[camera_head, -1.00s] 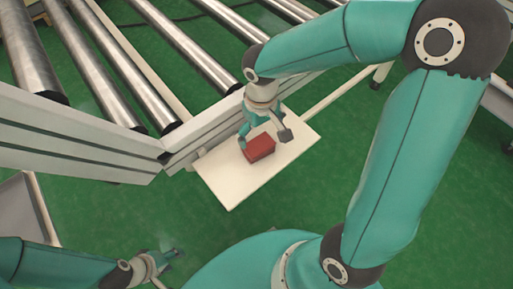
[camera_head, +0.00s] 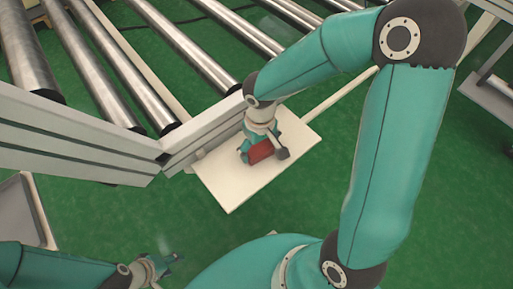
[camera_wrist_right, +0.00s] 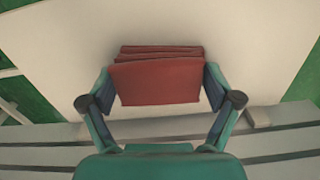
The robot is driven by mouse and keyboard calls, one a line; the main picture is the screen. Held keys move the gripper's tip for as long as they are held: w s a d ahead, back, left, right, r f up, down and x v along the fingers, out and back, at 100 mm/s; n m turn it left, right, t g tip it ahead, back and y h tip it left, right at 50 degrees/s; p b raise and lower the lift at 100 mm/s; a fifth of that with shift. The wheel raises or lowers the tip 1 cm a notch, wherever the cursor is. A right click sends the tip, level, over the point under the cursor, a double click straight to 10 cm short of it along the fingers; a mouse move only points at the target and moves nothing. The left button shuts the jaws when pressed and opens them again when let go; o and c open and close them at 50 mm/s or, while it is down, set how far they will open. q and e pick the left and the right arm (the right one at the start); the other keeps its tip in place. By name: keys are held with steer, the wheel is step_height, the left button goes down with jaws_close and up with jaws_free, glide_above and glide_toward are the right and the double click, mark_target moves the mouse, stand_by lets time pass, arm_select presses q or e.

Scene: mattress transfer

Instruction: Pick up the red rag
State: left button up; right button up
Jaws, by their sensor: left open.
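The red rag (camera_head: 260,152) is a folded, layered block lying on a white board. In the right wrist view the rag (camera_wrist_right: 155,82) sits between the two fingers of my right gripper (camera_wrist_right: 160,88), one at each side. The fingers are very close to its sides; whether they press on it I cannot tell. In the head view my right gripper (camera_head: 263,153) is down over the rag and hides part of it. My left gripper (camera_head: 172,258) is open and empty at the lower left, away from the rag.
The white board (camera_head: 228,192) is otherwise bare. A metal frame (camera_head: 80,140) with steel rollers (camera_head: 110,80) stands at its left and behind. A grey tray (camera_head: 18,215) is at the left edge. Green floor (camera_head: 130,205) is open in front of the board.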

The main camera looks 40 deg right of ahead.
mark_target(259, 147)
steer(key=c, duration=0.5)
step_height(259, 147, up, 20)
steer(key=p, duration=0.4)
